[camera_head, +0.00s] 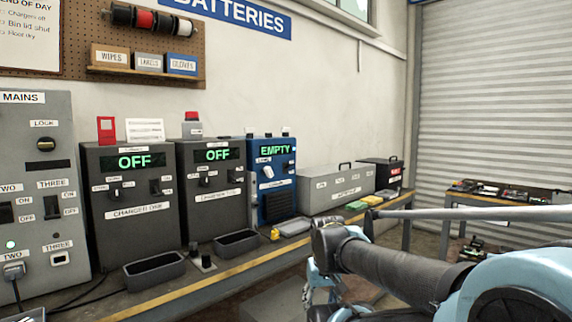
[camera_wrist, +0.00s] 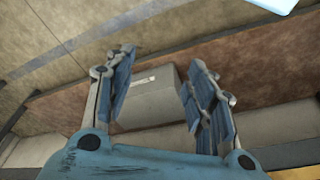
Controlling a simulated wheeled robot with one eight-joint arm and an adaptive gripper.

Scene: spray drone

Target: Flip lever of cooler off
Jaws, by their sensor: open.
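A blue unit (camera_head: 285,205) with a green "EMPTY" display stands on the bench, right of two grey units. It looks like the cooler, but its labels are too small to read surely. A pale lever or knob (camera_head: 268,172) is on its front, upper left; its exact setting is unclear. My gripper (camera_wrist: 161,72) is open and empty in the wrist view, its two blue fingers spread apart. In the head view it is mostly hidden behind my arm, low and to the right of the blue unit, and apart from it.
Two grey units (camera_head: 130,228) (camera_head: 210,218) read "OFF". The grey MAINS panel (camera_head: 38,160) stands at far left. Black trays (camera_head: 155,272) lie along the yellow-edged bench front. A long grey box (camera_head: 335,188) stands right of the blue unit. A second table (camera_head: 505,212) is by the shutter.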

